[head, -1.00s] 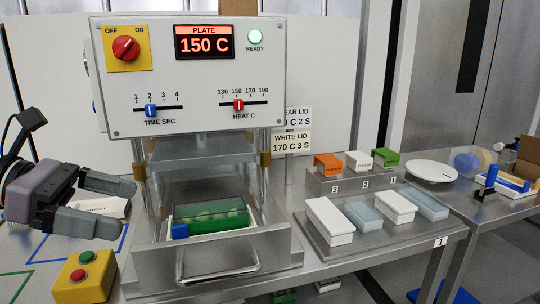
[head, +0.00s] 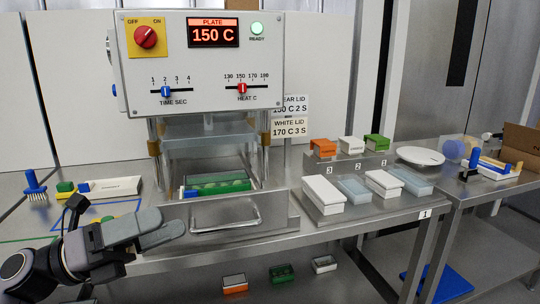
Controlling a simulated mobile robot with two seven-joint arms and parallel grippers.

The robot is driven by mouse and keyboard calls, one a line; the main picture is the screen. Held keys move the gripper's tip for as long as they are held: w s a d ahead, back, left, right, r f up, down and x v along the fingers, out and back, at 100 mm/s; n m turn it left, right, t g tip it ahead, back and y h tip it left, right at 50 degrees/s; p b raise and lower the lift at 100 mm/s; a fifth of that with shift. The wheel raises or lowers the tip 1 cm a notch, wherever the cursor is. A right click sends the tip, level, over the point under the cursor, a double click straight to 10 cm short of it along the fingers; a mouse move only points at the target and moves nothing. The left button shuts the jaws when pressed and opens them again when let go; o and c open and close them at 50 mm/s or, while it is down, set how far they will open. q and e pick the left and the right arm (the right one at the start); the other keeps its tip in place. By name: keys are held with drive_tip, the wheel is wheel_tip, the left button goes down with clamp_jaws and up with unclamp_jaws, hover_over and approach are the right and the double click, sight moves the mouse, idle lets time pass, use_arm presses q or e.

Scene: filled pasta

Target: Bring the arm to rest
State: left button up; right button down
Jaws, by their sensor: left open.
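My left gripper (head: 170,225) is at the lower left in the head view, in front of the table's front edge and left of the press drawer's handle. Its two grey fingers point right and appear close together from this angle, with nothing seen between them. My left arm (head: 30,275) comes in from the bottom left corner. My right gripper is not in view. The press (head: 200,75) stands behind, its display reading 150 C and its ready lamp lit green. Its drawer (head: 240,218) is out, with a green filled tray (head: 219,183) in it.
White and clear lidded boxes (head: 323,190) stand on a metal tray to the right, before a stepped rack with orange, white and green trays. Several trays (head: 282,272) sit on the lower shelf.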

use_arm(q)
drive_tip(key=a+f+n+t+y+b, duration=0.2)
drive_tip(key=f+n+t+y, duration=0.45)
drive_tip(key=f+n, duration=0.75)
drive_tip(key=a+f+n+t+y+b, duration=0.2)
drive_tip(key=f+n+t+y, duration=0.4)
drive_tip(key=f+n, duration=0.85)
drive_tip(key=s+d+f+n+g+y+b, duration=0.1)
drive_tip(key=s+f+n+g+y, duration=0.1)
drive_tip(key=s+f+n+g, duration=0.4)
drive_tip(key=s+d+f+n+g+y+b, duration=0.1)
drive_tip(key=s+f+n+g+y+b, duration=0.15)
drive_tip(key=s+f+n, duration=0.65)
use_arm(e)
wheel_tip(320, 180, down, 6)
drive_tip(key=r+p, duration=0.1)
use_arm(q)
wheel_tip(320, 180, up, 8)
drive_tip(key=a+m+p, duration=0.2)
drive_tip(key=m+p, duration=0.2)
drive_tip(key=p, duration=0.9)
drive_tip(key=shift+s+f+y, duration=0.2)
drive_tip(key=shift+f+y, duration=0.05)
drive_tip(key=shift+y, duration=0.15)
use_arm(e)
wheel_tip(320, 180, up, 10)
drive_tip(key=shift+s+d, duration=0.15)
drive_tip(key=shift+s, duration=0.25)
